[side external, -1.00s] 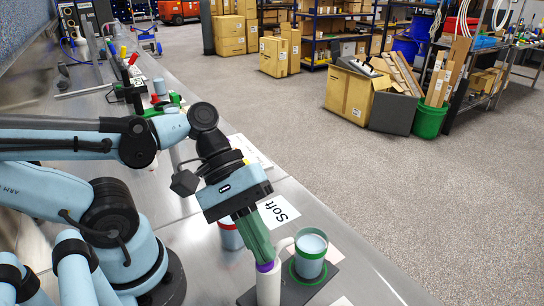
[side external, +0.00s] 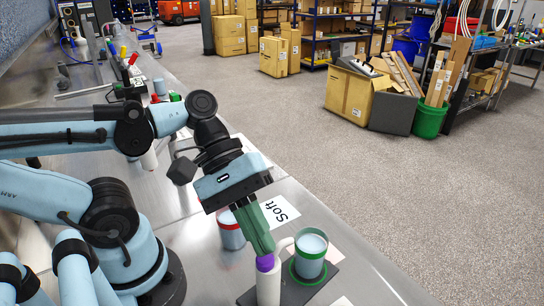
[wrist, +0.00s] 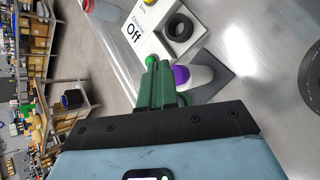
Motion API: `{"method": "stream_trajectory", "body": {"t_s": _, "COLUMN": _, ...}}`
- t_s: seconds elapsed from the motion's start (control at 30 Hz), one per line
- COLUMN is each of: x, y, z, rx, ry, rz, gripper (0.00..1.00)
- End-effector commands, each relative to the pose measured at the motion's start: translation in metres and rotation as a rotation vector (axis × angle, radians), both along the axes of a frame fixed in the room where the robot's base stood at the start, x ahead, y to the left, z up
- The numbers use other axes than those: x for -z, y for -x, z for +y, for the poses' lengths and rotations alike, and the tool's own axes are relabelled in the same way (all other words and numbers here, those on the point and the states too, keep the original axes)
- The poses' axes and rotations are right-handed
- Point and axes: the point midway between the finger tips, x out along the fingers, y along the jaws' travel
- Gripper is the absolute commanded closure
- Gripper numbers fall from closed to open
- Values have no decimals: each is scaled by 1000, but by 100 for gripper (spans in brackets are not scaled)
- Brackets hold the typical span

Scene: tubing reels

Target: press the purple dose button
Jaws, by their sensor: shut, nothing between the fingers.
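The purple dose button (side external: 265,263) is the cap on top of a white upright dispenser (side external: 268,287) near the front edge of the bench. My gripper (side external: 264,251) has green fingers, shut and empty, pointing down with the tips right at the button's top. Whether they touch it I cannot tell. In the wrist view the purple button (wrist: 181,75) shows just right of the fingertips (wrist: 155,64), partly hidden by the fingers. A blue-grey cup with green bands (side external: 311,256) stands to the right of the dispenser on a dark base.
A red-banded cup (side external: 230,233) stands left of my gripper. A white card reading "Soft" (side external: 278,211) lies behind. The bench's right edge is close.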

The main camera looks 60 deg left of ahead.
Motion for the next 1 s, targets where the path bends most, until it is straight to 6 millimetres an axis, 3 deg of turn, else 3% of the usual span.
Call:
{"method": "stream_trajectory", "body": {"t_s": 0.6, "x": -46, "y": 0, "z": 0, "rx": 0, "ry": 0, "rz": 0, "gripper": 100}}
{"method": "stream_trajectory", "body": {"t_s": 1.0, "x": -50, "y": 0, "z": 0, "rx": 0, "ry": 0, "rz": 0, "gripper": 100}}
